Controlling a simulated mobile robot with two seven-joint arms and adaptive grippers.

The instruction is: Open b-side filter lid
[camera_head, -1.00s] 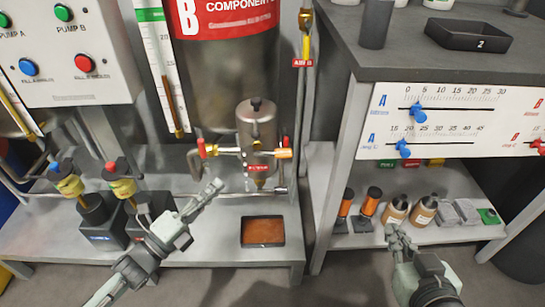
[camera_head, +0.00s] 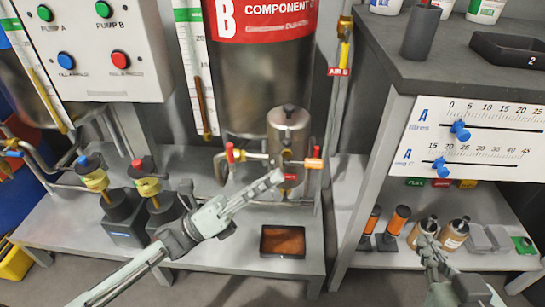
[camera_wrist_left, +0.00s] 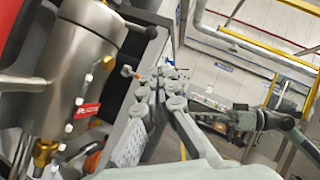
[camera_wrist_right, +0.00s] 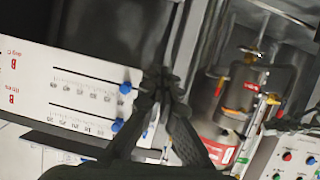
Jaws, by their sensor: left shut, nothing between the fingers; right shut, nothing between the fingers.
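The b-side filter (camera_head: 288,140) is an upright steel cylinder in front of the "B" component tank. Contact cannot be told. In the left wrist view the filter (camera_wrist_left: 75,65) fills the left side, with the shut fingers (camera_wrist_left: 163,75) to its right. My right gripper (camera_head: 424,243) is shut and empty, in front of the right shelf's bottles. It also shows in the right wrist view (camera_wrist_right: 162,75).
A shallow brown-filled tray (camera_head: 283,241) lies on the shelf below. Two pumps (camera_head: 122,215) stand left. A grey bench (camera_head: 455,70) with slider scales stands right.

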